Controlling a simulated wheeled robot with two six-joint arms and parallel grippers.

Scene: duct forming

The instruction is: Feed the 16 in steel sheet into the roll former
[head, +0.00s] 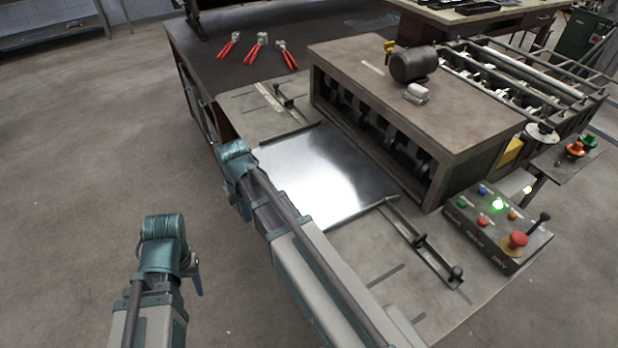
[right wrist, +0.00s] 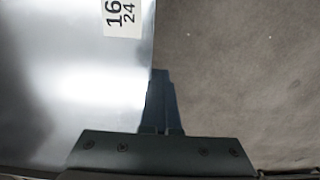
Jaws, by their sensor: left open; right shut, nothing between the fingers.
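The shiny steel sheet (head: 318,180) lies flat on the feed table, its right edge along the roll former (head: 440,95)'s opening. Whether that edge is inside the rollers cannot be told. In the right wrist view the sheet (right wrist: 70,80) bears a white label (right wrist: 120,14) reading 16 over 24. My right gripper (head: 243,210) is shut and empty at the sheet's left edge; its fingers (right wrist: 162,100) show against that edge, though contact is unclear. My left gripper (head: 196,282) is open, off the table to the left, over the floor; its fingers are mostly hidden.
Side guides with knobs flank the sheet, one far (head: 278,98) and one near (head: 425,243). A control box (head: 498,225) with a lit green button and red stop knob stands at right. Red-handled tools (head: 260,45) lie on the dark bench behind. Floor at left is clear.

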